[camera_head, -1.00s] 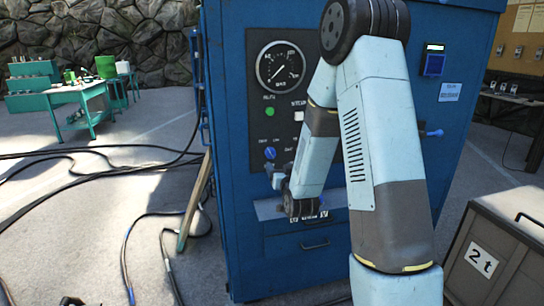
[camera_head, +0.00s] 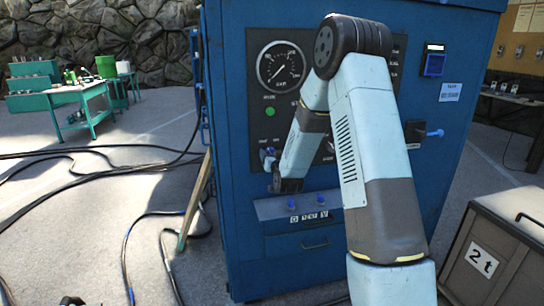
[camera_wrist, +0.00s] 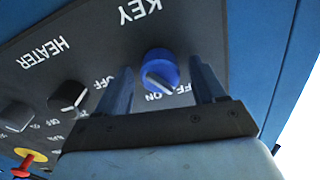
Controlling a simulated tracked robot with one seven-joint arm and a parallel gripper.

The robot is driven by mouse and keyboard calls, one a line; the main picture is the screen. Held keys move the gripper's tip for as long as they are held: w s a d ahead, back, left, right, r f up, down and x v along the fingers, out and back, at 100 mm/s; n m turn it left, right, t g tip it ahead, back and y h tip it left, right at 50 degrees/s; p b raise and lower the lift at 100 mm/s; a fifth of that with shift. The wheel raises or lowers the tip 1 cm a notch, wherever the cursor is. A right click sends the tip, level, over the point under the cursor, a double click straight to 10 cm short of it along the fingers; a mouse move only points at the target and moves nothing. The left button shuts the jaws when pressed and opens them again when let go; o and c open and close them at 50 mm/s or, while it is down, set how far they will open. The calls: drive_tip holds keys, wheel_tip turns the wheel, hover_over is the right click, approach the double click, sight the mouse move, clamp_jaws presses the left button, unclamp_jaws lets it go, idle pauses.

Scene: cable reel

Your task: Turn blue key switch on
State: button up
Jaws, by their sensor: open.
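The blue key switch (camera_wrist: 165,62) is a round knob with a white mark on its face, under the word KEY on the dark panel in the wrist view. OFF and ON labels are printed near it; the mark slants, and I cannot tell which label it is set to. My gripper (camera_wrist: 162,66) is open, one blue finger on each side of the knob. Gaps show between the fingers and the knob; contact cannot be confirmed. In the head view my gripper (camera_head: 269,159) is at the lower left of the panel and mostly covers the switch.
The blue cabinet (camera_head: 232,220) has a round gauge (camera_head: 281,66) and a green button (camera_head: 271,112). A grey box (camera_head: 515,225) stands at right.

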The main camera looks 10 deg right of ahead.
drive_tip(key=shift+c, duration=0.2)
drive_tip(key=c, duration=1)
drive_tip(key=shift+m, duration=0.3)
drive_tip(key=m, duration=0.5)
drive_tip(key=shift+d, duration=0.15)
drive_tip(key=m, duration=0.6)
drive_tip(key=shift+f, duration=0.15)
drive_tip(key=shift+d+m, duration=0.1)
drive_tip(key=shift+m, duration=0.2)
drive_tip(key=shift+s, duration=0.1)
